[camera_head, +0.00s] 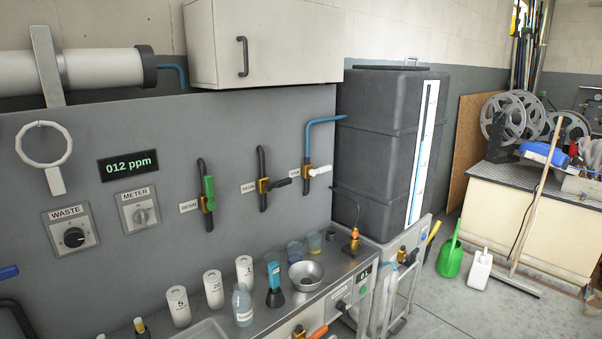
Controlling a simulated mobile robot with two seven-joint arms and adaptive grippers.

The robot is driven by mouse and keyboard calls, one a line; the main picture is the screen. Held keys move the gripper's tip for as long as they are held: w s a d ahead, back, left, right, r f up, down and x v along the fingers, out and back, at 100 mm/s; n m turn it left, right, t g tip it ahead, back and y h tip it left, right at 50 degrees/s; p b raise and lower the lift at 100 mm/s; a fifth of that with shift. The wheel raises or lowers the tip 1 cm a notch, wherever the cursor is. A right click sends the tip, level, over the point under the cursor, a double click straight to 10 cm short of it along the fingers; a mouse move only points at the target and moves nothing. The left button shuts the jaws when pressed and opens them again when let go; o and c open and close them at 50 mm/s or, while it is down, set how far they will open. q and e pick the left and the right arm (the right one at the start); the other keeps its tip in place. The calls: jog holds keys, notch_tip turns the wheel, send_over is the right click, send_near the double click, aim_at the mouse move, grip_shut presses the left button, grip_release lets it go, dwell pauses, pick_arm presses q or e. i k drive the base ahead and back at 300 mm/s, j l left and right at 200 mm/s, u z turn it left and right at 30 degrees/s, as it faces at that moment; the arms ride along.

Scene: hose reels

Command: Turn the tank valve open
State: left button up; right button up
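The tank valve (307,172) is on the grey panel, the rightmost of three brass valves. It has a white lever (320,170) that points right, roughly level, across its upright pipe. A blue pipe (324,121) runs from above it to the large dark grey tank (375,150) at its right. The small label beside this valve is too small to read surely. Neither of my grippers shows in the view.
A valve with a green lever (209,190) and one with a black lever (281,183) sit to the left. Below, a counter carries white canisters (178,306), a bottle (242,304) and a metal bowl (305,275). A cabinet (262,45) hangs above.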

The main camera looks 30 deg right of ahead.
aim_at(325, 168)
jog(key=i+l, duration=0.15)
jog(key=l, duration=0.3)
jog(key=i+l, duration=0.1)
jog(key=l, duration=0.3)
jog(key=i+l, duration=0.15)
jog(key=l, duration=0.3)
jog(key=i+l, duration=0.1)
jog(key=l, duration=0.3)
jog(key=i+l, duration=0.15)
jog(key=l, duration=0.3)
jog(key=i+l, duration=0.1)
jog(key=l, duration=0.3)
jog(key=i+l, duration=0.15)
jog(key=l, duration=0.3)
jog(key=k+z, duration=0.05)
